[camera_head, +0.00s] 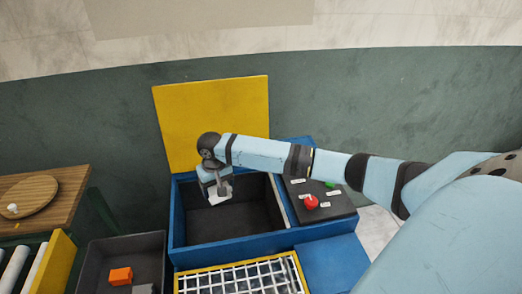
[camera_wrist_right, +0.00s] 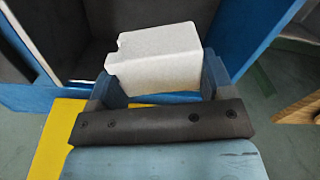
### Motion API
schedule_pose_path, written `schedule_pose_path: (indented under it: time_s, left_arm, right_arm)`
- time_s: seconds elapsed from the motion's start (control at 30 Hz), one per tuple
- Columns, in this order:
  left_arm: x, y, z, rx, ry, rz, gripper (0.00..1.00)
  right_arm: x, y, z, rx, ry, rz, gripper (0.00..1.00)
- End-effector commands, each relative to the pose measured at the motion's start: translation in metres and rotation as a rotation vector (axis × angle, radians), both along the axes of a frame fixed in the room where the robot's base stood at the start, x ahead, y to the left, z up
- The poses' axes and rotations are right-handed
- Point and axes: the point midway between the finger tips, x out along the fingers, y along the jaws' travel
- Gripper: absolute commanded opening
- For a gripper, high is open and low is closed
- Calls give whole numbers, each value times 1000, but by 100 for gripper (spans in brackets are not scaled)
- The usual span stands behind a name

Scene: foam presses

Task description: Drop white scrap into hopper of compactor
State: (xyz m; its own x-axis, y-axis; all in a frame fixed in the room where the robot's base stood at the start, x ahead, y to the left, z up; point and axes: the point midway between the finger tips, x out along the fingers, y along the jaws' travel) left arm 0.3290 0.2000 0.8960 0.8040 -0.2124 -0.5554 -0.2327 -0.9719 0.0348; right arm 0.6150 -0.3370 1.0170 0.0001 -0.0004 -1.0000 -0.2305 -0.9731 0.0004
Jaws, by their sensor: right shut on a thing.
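The white scrap (camera_wrist_right: 155,62) is a pale block with a notch at one edge. My right gripper (camera_wrist_right: 160,84) is shut on it, with a finger on each side. In the head view the scrap (camera_head: 219,194) shows below my right gripper (camera_head: 216,183), over the left part of the hopper opening. The compactor's hopper (camera_head: 225,220) is a dark open bin with a blue rim, and its yellow lid (camera_head: 212,120) stands open behind it. The scrap's height above the hopper floor is hard to tell. My left gripper is not in view.
A control panel (camera_head: 325,208) with a red button (camera_head: 311,202) and a green one (camera_head: 330,184) is right of the hopper. A white grid (camera_head: 240,280) lies in front. A dark bin (camera_head: 97,262) with an orange block (camera_head: 120,276) and a wooden table (camera_head: 66,190) are at left.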

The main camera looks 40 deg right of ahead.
Motion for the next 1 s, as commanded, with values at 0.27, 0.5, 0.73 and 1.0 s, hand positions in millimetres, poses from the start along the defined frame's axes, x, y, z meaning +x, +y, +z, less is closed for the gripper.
schedule_pose_path:
  time_s: [0.27, 0.5, 0.73, 1.0]
  left_arm:
    - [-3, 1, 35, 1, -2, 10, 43]
    - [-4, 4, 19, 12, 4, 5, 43]
    - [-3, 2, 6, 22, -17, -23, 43]
    - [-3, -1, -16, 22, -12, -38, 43]
  right_arm:
    - [-10, -30, 5, 0, 2, -53, 52]
    - [-10, -32, -11, 0, -1, -56, 52]
    - [-10, -32, -39, 0, -1, -56, 52]
    - [-10, -32, -58, 0, -1, -56, 52]
